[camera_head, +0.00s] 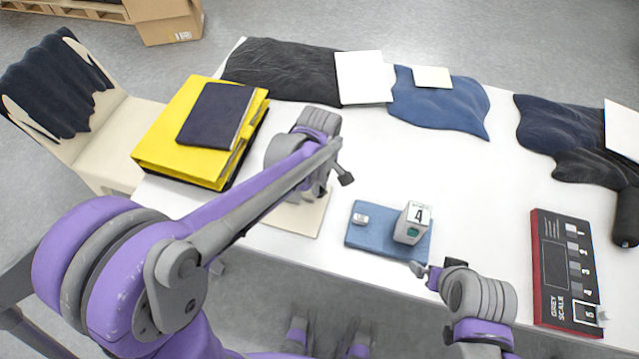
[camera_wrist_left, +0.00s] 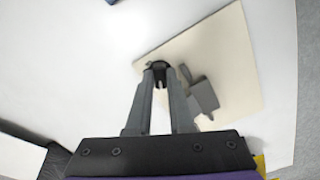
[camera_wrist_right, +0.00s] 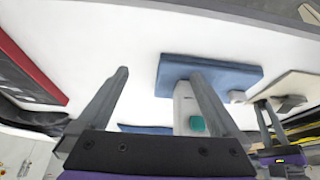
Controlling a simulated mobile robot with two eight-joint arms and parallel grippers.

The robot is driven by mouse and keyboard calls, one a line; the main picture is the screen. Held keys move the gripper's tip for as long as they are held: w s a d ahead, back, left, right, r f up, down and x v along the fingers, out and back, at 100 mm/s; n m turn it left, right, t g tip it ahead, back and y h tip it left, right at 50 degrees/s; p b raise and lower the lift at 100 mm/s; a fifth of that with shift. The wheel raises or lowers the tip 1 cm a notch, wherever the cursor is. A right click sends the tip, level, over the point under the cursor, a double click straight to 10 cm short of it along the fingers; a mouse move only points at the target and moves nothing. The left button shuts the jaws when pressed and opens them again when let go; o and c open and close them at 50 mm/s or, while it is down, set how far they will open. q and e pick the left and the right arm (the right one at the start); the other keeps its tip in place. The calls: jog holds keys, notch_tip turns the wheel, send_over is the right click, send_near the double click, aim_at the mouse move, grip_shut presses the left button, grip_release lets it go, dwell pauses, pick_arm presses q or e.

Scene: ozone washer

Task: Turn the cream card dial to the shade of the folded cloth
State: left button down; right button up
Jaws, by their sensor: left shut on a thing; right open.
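The cream card (camera_head: 309,222) lies flat at the table's front edge, mostly behind my left arm; it also shows in the left wrist view (camera_wrist_left: 225,60). My left gripper (camera_wrist_left: 160,72) is shut on a small dark knob (camera_wrist_left: 160,66) on the card; a grey piece (camera_wrist_left: 203,97) sits beside the fingers. Any shade marks are hidden or unreadable. My right gripper (camera_head: 420,269) is open and empty near the cloth's front right corner.
A grey scale board (camera_head: 552,260) numbered down to 5 lies at right, a white frame around its 5. Dark and blue cloths line the back. The table's middle is clear.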

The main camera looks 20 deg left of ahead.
pick_arm(q)
jog(key=m, duration=0.5)
pick_arm(e)
jog(key=shift+f, duration=0.1)
pick_arm(q)
jog(key=m, duration=0.4)
jog(key=shift+m, duration=0.4)
pick_arm(e)
jog(key=shift+f, duration=0.1)
pick_arm(q)
jog(key=m, duration=0.5)
pick_arm(e)
jog(key=shift+f, duration=0.1)
pick_arm(q)
jog(key=m, duration=0.4)
jog(key=shift+a+m+b, duration=0.1)
jog(key=shift+m+b, duration=0.2)
jog(key=shift+b, duration=0.05)
jog(key=c, duration=1.1)
grip_release()
jog(key=shift+r, duration=0.1)
